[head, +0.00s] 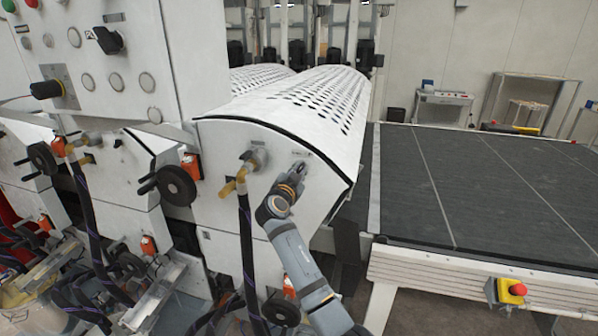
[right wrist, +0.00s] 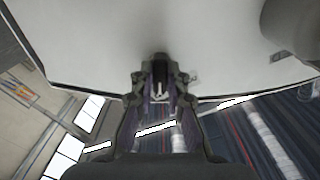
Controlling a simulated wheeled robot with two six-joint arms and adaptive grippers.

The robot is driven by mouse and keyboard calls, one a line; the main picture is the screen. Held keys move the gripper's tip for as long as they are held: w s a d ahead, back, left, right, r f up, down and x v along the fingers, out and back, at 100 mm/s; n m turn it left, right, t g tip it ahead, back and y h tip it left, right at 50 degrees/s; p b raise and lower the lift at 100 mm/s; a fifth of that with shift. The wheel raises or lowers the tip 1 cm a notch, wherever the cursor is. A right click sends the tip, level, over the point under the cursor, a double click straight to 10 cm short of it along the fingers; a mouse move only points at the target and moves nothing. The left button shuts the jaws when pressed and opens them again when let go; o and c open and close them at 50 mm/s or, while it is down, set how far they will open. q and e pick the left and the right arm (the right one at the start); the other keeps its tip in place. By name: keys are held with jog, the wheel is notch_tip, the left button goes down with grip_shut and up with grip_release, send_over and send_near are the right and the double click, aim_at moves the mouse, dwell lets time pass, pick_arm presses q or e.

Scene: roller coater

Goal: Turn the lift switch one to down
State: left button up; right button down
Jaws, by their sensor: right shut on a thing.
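My right gripper (head: 297,175) is at the white end panel of the rounded machine cover, with its fingers pressed up to the panel. In the right wrist view my right gripper (right wrist: 160,86) is shut on a small dark switch knob, the lift switch (right wrist: 160,68), which sticks out of the white panel. The fingers stand one on each side of the knob. In the head view the gripper hides most of the knob, so I cannot read its position. My left gripper is not in view.
A brass valve with a black hose (head: 246,172) is left of my right gripper. A black handwheel (head: 176,185) is farther left. A dark conveyor bed (head: 470,190) with a red emergency button (head: 517,289) lies to the right. A control panel (head: 100,60) stands at upper left.

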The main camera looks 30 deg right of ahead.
jog(key=shift+f+n+b, duration=0.2)
jog(key=shift+n+b, duration=0.8)
jog(key=shift+b, duration=0.1)
jog(key=n+b, duration=0.1)
jog(key=n, duration=0.1)
jog(key=shift+n, duration=0.3)
jog(key=n+b, duration=0.1)
jog(key=n, duration=0.2)
jog(key=shift+r, duration=0.1)
jog(key=shift+n, duration=2.1)
jog(key=c, duration=1.3)
grip_release()
jog(key=shift+a+r, duration=0.1)
jog(key=shift+c, duration=0.2)
